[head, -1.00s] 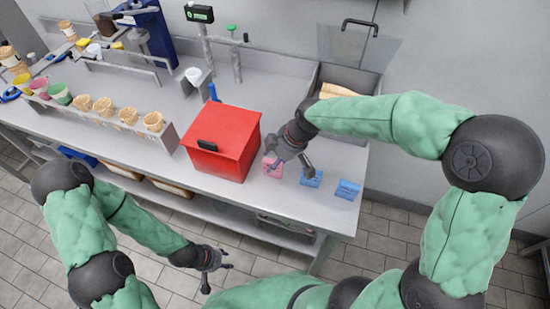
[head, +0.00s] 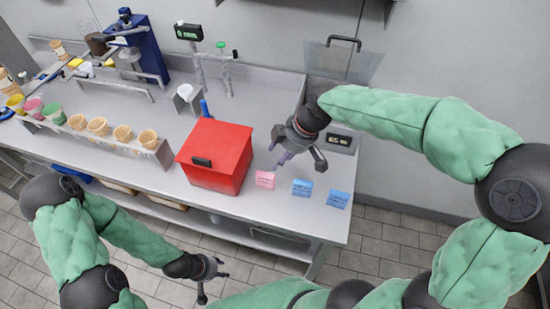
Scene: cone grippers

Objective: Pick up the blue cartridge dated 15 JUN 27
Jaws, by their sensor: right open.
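Two blue cartridges stand on the counter's front right part: a left one (head: 302,187) and a right one (head: 338,198). A pink cartridge (head: 265,179) stands to their left. Their printing is too small to read, so I cannot tell which is dated 15 JUN 27. My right gripper (head: 302,164) is open and empty, with its fingers apart above and behind the pink and left blue cartridges. My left gripper (head: 211,279) is low in front of the counter, away from the cartridges. Its fingers look apart with nothing between them.
A red box (head: 216,153) with a black handle stands left of the cartridges. A rack (head: 98,137) of cones and cups is further left. A small dark display (head: 341,140) stands behind my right gripper. The counter (head: 270,213) is bare before the cartridges.

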